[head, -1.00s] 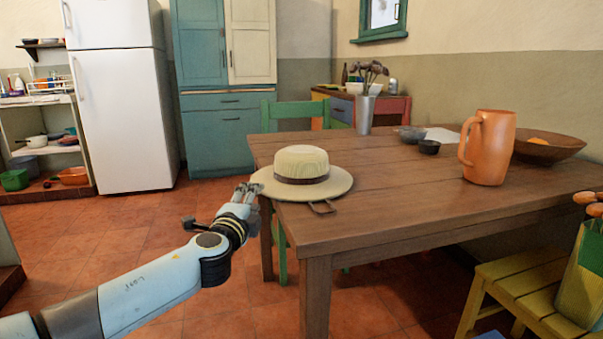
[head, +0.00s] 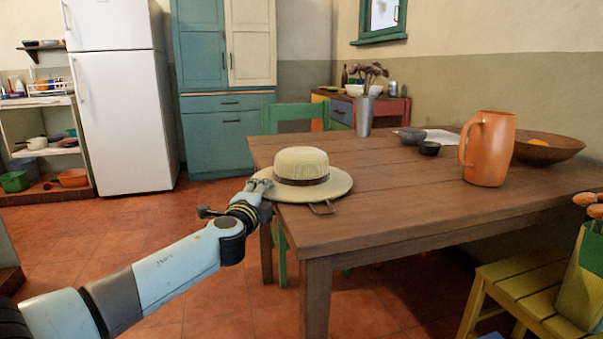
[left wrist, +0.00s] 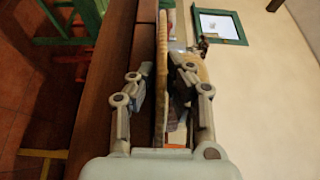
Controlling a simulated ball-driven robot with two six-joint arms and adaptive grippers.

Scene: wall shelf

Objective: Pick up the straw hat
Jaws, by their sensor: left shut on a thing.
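The straw hat (head: 301,165) is pale with a brown band and sits upright on the near left edge of the wooden table (head: 400,190). A brown strap or loop lies at its front right. My left gripper (head: 262,186) is at the left side of the hat's brim and is shut on it. In the left wrist view the brim (left wrist: 162,75) shows edge-on between the two fingers of my left gripper (left wrist: 158,88). The right gripper is not in view.
On the table stand an orange jug (head: 488,148), a wooden bowl (head: 549,149), a small dark bowl (head: 429,148) and a metal vase (head: 364,116). A green chair (head: 296,116) is behind the table, and a yellow chair (head: 520,290) is at the right. The table's front middle is clear.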

